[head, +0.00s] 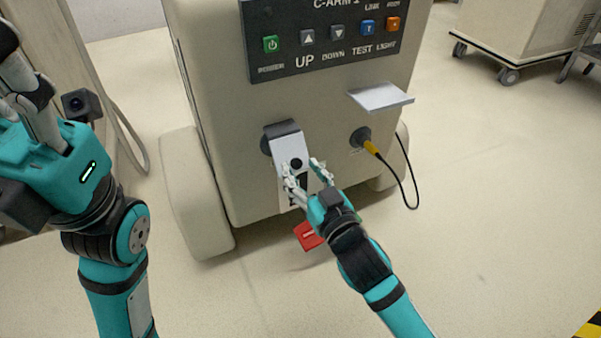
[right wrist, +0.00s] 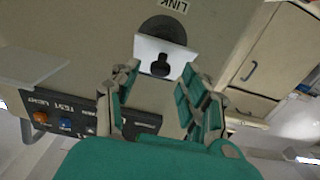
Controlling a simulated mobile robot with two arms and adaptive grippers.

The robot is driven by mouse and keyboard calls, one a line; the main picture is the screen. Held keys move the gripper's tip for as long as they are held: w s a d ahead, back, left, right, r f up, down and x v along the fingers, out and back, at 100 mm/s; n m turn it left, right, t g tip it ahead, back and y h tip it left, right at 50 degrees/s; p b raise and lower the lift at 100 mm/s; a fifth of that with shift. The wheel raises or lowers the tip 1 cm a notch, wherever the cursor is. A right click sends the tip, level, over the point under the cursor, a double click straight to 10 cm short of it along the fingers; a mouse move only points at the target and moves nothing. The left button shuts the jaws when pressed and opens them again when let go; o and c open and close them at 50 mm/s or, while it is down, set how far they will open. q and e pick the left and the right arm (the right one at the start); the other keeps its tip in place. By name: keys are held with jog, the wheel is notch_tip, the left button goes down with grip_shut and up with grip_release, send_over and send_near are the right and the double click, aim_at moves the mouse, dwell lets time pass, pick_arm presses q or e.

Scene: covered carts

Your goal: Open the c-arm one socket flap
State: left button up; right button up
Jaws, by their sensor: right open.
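The C-arm one cart (head: 225,100) stands in front of me. Low on its front, a pale flap (head: 287,147) with a dark knob hangs from a dark hinge over a round dark socket plate. In the right wrist view the flap (right wrist: 148,49) shows upside down, with the LINK label beyond it. My right gripper (head: 308,170) is open, its fingers at the flap's lower end near the knob; whether they touch it I cannot tell. My left gripper (head: 22,85) is raised at the left, away from the cart; its fingertips are partly cut off.
The button panel (head: 320,45) is above. A red object (head: 308,235) lies on the floor below. Another cart (head: 505,40) stands far right.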

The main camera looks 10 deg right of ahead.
jog(key=shift+w+a, duration=0.2)
jog(key=shift+w, duration=0.4)
grip_shut()
